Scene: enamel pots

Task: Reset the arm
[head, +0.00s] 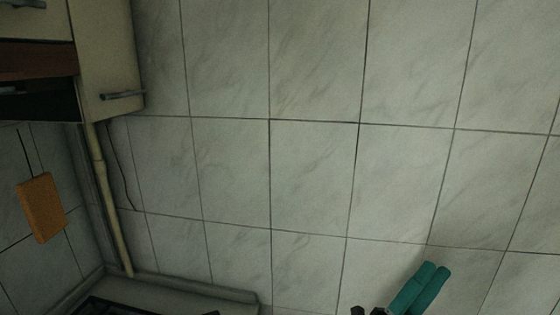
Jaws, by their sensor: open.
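My gripper (368,311) seems to show only as two small dark tips at the bottom edge of the head view, right of centre. The tips stand apart, with nothing seen between them. The rest of it is cut off by the frame. Two teal rounded parts (420,288) lie side by side just right of the tips. I cannot tell whether they belong to my arm.
A pale tiled wall (310,170) fills most of the view. Cream cabinets (108,60) hang at the upper left, with a pale pipe (107,190) below. An orange-brown board (41,208) is at the left. A dark hob-like surface (140,307) shows at the bottom left.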

